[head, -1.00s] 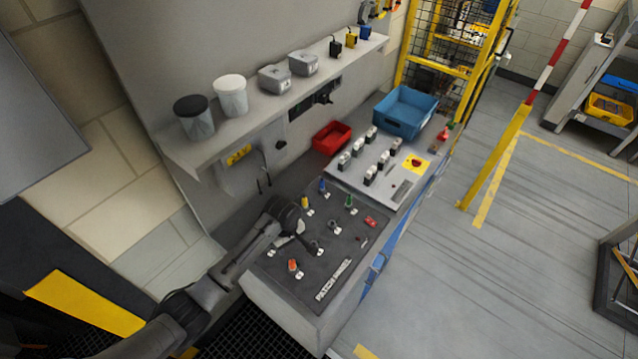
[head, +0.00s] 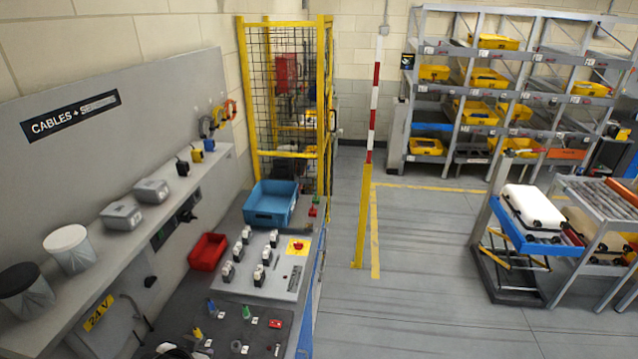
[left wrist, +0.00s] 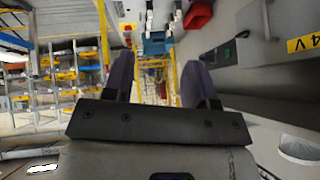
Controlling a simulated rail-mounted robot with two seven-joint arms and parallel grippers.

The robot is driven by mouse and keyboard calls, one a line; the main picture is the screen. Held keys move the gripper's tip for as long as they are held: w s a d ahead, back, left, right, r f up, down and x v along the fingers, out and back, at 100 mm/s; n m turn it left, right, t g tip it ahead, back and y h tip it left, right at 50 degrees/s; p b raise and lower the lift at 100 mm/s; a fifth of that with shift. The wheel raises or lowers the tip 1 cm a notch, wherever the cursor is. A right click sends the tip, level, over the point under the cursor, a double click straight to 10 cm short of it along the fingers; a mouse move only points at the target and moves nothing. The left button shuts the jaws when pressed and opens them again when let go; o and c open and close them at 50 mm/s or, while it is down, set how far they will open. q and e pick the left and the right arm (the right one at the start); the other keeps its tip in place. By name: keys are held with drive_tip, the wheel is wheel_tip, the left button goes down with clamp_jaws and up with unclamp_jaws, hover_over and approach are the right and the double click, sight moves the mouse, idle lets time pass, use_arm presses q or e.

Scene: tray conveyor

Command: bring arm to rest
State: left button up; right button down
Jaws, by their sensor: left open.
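My left gripper (left wrist: 158,82) shows in the left wrist view with its two dark fingers spread apart. Nothing is between the fingers; only the distant room shows through the gap. In the head view, at most a small dark piece of my left arm shows at the bottom left edge, over the patch panel, and I cannot make out the gripper there. My right arm and gripper are in neither view.
The panel bench holds a blue bin (head: 270,205), a red bin (head: 207,252) and a switch panel (head: 262,268). A wall shelf (head: 130,215) with canisters runs above it. A yellow post (head: 362,215) stands beyond. Grey floor (head: 420,260) is open to the right.

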use_arm(q)
drive_tip(key=s+d+f+g, duration=0.1)
drive_tip(key=s+f, duration=0.3)
drive_tip(key=s, duration=0.6)
drive_tip(key=s+d+f+g+h, duration=0.1)
drive_tip(key=s+f, duration=0.3)
drive_tip(key=s, duration=0.6)
drive_tip(key=s+d+f+g, duration=0.2)
drive_tip(key=s+d+f, duration=0.1)
drive_tip(key=s, duration=0.8)
drive_tip(key=shift+f, duration=0.4)
drive_tip(key=shift+d, duration=0.1)
